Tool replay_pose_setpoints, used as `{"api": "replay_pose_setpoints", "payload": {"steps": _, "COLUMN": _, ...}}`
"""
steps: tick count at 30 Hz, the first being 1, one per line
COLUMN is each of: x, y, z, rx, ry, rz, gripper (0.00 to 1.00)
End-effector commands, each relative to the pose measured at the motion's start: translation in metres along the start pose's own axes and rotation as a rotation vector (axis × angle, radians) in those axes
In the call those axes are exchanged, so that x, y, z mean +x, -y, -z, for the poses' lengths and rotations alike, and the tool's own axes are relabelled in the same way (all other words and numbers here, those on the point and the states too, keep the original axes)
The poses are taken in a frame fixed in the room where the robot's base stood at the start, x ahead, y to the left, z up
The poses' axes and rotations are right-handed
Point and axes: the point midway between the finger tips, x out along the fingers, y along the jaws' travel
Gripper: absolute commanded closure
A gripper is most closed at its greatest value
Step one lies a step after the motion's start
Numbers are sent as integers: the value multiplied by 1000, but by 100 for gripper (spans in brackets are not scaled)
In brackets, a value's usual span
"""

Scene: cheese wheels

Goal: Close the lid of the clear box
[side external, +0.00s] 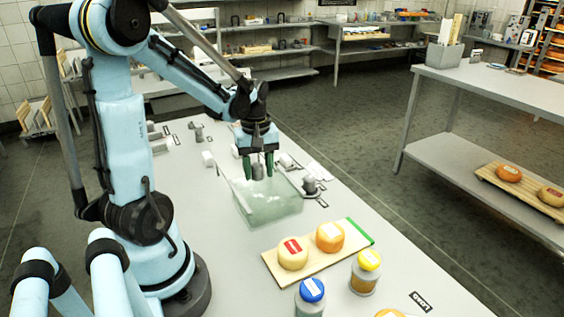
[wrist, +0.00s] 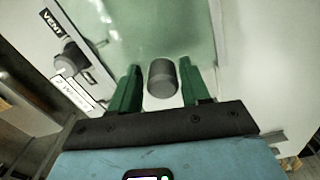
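The clear box (side external: 270,208) is a pale green see-through box on the grey table. Its lid appears raised, with a pale slanting edge (side external: 234,189) at the box's left side; its exact angle is hard to tell. A dark grey cylindrical knob (side external: 257,172) sits at the lid area, and it also shows in the wrist view (wrist: 162,78) by a greenish clear panel (wrist: 150,30). My gripper (side external: 257,165) has two green fingers, one on each side of the knob. In the wrist view my gripper (wrist: 160,72) is open, with visible gaps beside the knob.
A wooden board (side external: 318,252) with two cheese wheels lies in front of the box. A blue-lidded jar (side external: 311,297) and yellow-lidded jar (side external: 366,272) stand nearby. A dark knob with a VENT label (wrist: 68,55) is beside the box. The table's right edge is close.

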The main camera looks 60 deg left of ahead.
Motion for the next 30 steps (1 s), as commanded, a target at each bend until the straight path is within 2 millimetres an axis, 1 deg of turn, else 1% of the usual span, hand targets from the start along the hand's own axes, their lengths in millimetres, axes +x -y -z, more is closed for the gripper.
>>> {"api": "replay_pose_setpoints", "payload": {"steps": 1, "x": 0, "y": 0, "z": 0, "rx": -1, "ry": -1, "rz": 1, "gripper": 45}}
{"api": "replay_pose_setpoints", "payload": {"steps": 2, "x": 0, "y": 0, "z": 1, "rx": -1, "ry": -2, "rz": 1, "gripper": 41}}
{"api": "replay_pose_setpoints", "payload": {"steps": 10, "x": 0, "y": 1, "z": 2, "rx": -3, "ry": -4, "rz": 2, "gripper": 41}}
{"api": "replay_pose_setpoints", "payload": {"steps": 14, "x": -5, "y": 1, "z": 2, "rx": -3, "ry": -5, "rz": 2, "gripper": 41}}
{"api": "replay_pose_setpoints", "payload": {"steps": 17, "x": -14, "y": 1, "z": 2, "rx": -4, "ry": -5, "rz": 2, "gripper": 41}}
{"api": "replay_pose_setpoints", "payload": {"steps": 20, "x": -27, "y": 2, "z": 2, "rx": -3, "ry": -5, "rz": 2, "gripper": 41}}
{"api": "replay_pose_setpoints", "payload": {"steps": 30, "x": -78, "y": 1, "z": 1, "rx": -3, "ry": -4, "rz": 2, "gripper": 41}}
